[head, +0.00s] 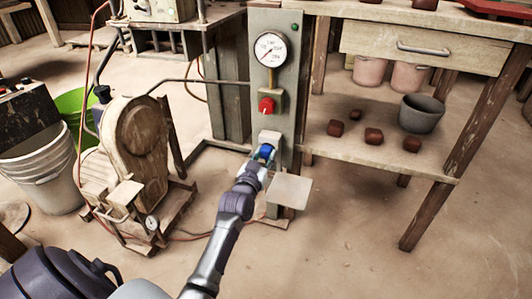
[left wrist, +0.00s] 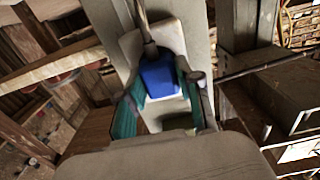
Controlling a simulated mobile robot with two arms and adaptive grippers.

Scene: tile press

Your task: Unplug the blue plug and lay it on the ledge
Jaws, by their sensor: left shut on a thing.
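The blue plug (head: 265,151) is at the pale socket box (head: 270,136) low on the grey-green panel. My left gripper (head: 262,160) reaches it from below and is shut on it. In the left wrist view the blue plug (left wrist: 158,78) sits between the two fingers, with a grey cord above it and the pale housing behind. I cannot tell whether the plug is still seated. The small pale ledge (head: 290,190) juts out below and right of my gripper and looks empty. My right gripper is not in view.
Above the socket are a red knob (head: 266,106) and a round gauge (head: 270,49). A worn machine (head: 138,138) stands to the left. A wooden shelf (head: 350,148) with several red-brown blocks and a grey pot (head: 421,113) is to the right. The floor in front is open.

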